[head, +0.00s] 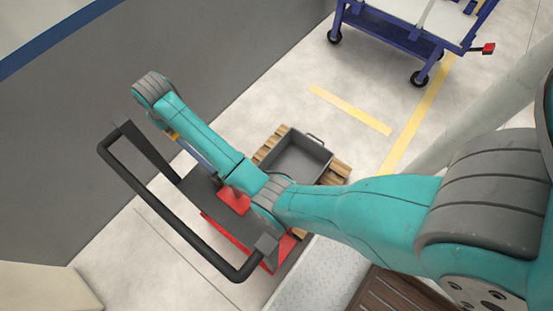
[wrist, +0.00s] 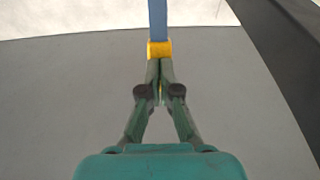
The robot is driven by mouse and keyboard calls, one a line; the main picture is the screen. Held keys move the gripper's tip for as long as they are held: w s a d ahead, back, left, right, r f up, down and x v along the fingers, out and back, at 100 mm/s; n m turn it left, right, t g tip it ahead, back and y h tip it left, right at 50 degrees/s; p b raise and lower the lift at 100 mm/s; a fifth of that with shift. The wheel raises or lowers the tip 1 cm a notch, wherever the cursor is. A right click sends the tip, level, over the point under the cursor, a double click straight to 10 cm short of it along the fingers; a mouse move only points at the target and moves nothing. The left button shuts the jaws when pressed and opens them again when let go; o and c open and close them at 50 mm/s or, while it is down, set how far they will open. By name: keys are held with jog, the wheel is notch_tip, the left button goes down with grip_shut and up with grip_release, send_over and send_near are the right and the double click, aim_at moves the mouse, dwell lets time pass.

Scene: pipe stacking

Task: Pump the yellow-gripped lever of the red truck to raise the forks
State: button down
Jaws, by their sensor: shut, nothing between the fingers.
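The red truck (head: 233,200) stands at the lower left in the head view, with a black loop handle (head: 158,205). My arm covers part of it. Its lever (head: 197,152) is a blue-grey bar, partly hidden beside my arm. The lever's yellow grip (head: 174,135) shows just below my wrist. In the wrist view the blue bar (wrist: 158,18) runs down from the top edge to the yellow grip (wrist: 159,49). My gripper (wrist: 160,64) is shut, its fingertips right at the grip's near end. I cannot tell whether they touch it.
A dark bar (wrist: 278,60) of the truck runs down the right of the wrist view. A grey bin (head: 298,158) sits on a wooden pallet (head: 337,171) beyond the truck. A blue cart (head: 392,38) stands at the top right. A grey wall is at the left.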

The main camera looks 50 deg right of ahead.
aim_at(179, 143)
jog(key=shift+s+f+x, duration=0.1)
jog(key=shift+s+x, duration=0.25)
jog(key=shift+x, duration=1)
jog(key=shift+s+f+x, duration=0.1)
jog(key=shift+s+x, duration=0.2)
jog(key=shift+x, duration=1.1)
jog(key=shift+s+f+x, duration=0.1)
jog(key=shift+s+x, duration=0.25)
jog(key=shift+x, duration=1)
jog(key=w+v, duration=0.1)
jog(key=v, duration=0.3)
jog(key=w+v, duration=0.1)
jog(key=v, duration=0.3)
jog(key=w+v, duration=0.1)
jog(key=v, duration=0.4)
jog(key=shift+w+r, duration=0.1)
jog(key=shift+r, duration=0.2)
jog(key=shift+f, duration=0.15)
